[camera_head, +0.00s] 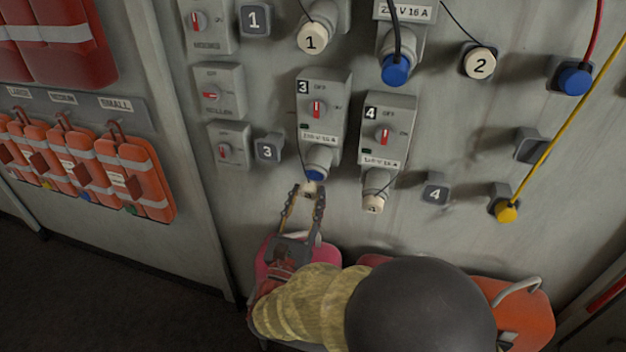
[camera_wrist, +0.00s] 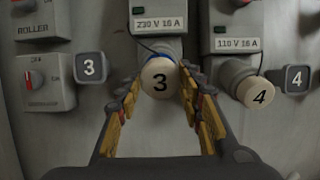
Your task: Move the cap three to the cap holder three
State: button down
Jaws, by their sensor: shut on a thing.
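Cap three (camera_wrist: 160,80) is a round cream cap marked 3, on the front of the blue-rimmed socket (camera_head: 317,175) under the unit labelled 3. My gripper (camera_head: 308,190) reaches up from below with its fingers on both sides of the cap, shut on it. In the wrist view my gripper (camera_wrist: 159,88) frames the cap between its two yellow-padded fingers. The cap still appears at the socket. Cap holder three (camera_head: 267,150) is a grey block marked 3 on the wall, left of the socket. It also shows in the wrist view (camera_wrist: 90,67), and nothing covers it.
Cap four (camera_head: 374,204) hangs on the socket to the right, near cap holder four (camera_head: 435,193). A thin cord runs to cap three. Blue plugs (camera_head: 396,70) and a yellow plug (camera_head: 506,212) with cables are further right. Wall between socket three and its holder is clear.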

aim_at(308, 195)
jog(key=shift+v, duration=1.5)
